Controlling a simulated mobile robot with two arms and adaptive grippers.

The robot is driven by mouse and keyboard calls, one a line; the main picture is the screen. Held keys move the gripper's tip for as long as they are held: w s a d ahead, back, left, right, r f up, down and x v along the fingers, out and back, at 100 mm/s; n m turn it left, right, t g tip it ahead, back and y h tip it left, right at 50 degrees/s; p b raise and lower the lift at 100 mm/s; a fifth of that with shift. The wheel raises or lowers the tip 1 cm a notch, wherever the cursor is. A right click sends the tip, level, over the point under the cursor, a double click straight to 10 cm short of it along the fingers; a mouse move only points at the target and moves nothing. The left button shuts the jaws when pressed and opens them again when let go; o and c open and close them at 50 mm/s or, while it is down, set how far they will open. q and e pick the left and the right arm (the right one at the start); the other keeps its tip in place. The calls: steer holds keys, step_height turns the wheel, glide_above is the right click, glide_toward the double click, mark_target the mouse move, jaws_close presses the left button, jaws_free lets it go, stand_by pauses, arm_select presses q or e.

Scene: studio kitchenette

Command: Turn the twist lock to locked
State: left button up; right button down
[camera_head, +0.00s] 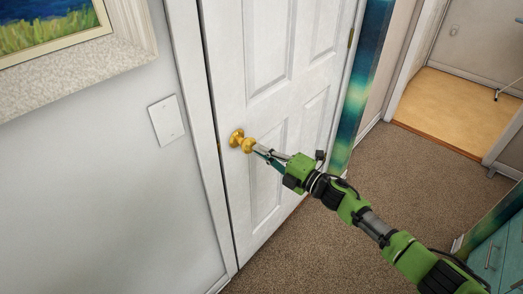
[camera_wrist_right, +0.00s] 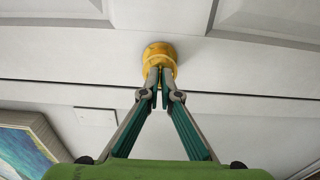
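A brass door knob (camera_head: 237,137) sits on the white door (camera_head: 262,95), near its left edge. My right gripper (camera_head: 257,149) reaches it from the lower right. In the right wrist view, the fingertips (camera_wrist_right: 160,82) are drawn close together at the face of the knob (camera_wrist_right: 159,53). A narrow strip of yellow metal, the twist lock (camera_wrist_right: 160,98), shows between them. The fingers hide most of it, and its turn angle cannot be told. My left gripper is in neither view.
The door looks closed in its white frame. A light switch plate (camera_head: 167,120) and a framed painting (camera_head: 50,30) are on the wall to the left. Brown carpet (camera_head: 385,165) lies clear to the right. Teal drawers (camera_head: 495,255) stand at the lower right.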

stand_by(0.5)
steer(key=c, duration=2.3)
jaws_free()
steer(key=v, duration=1.2)
steer(key=shift+d, duration=0.1)
